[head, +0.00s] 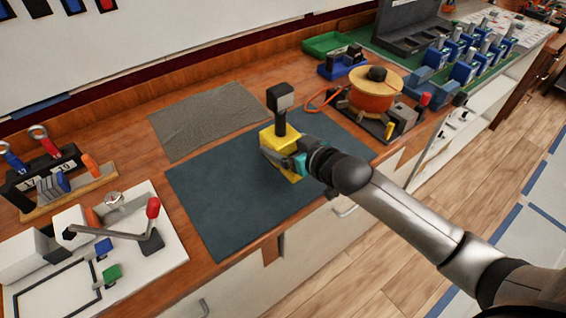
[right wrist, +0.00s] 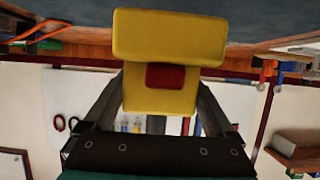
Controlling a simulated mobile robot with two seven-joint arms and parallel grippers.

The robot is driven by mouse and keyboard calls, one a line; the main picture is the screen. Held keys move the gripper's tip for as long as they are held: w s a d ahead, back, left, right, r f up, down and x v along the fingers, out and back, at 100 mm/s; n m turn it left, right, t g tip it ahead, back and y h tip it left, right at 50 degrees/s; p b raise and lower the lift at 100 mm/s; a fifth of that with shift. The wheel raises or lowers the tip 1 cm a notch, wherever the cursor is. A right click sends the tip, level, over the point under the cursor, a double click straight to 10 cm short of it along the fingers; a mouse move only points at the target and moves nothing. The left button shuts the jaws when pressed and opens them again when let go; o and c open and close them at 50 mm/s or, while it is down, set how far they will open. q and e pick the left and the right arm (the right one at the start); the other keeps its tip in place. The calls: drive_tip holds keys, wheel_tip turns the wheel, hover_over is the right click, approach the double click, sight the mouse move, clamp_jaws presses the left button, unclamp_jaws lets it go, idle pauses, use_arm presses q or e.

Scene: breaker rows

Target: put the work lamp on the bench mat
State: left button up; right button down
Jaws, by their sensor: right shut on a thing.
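The work lamp (head: 279,135) has a yellow base and a dark post with a dark grey head. It stands out over the dark blue-grey bench mat (head: 215,205) in the head view, towards the mat's right part. My right gripper (head: 299,163) is shut on the yellow base from the right. In the right wrist view the yellow base (right wrist: 168,35) with a red patch sits between the two fingers. I cannot tell whether the base touches the mat. My left gripper is not in view.
A grey textured mat (head: 205,120) lies behind the bench mat. An orange cable reel (head: 375,92) stands to the right. A white board with a red-tipped lever (head: 152,210) lies at the left. The left part of the bench mat is clear.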

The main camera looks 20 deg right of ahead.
drive_tip(key=shift+f+b, duration=0.6)
drive_tip(key=shift+f, duration=1.95)
drive_tip(key=shift+f, duration=0.15)
unclamp_jaws()
drive_tip(key=shift+f, duration=0.15)
drive_tip(key=shift+s+r, duration=0.1)
drive_tip(key=shift+r, duration=0.15)
drive_tip(key=p+v, duration=0.2)
drive_tip(key=v, duration=0.9)
drive_tip(key=shift+s+d, duration=0.15)
drive_tip(key=shift+s, duration=0.2)
drive_tip(key=shift+r, duration=0.1)
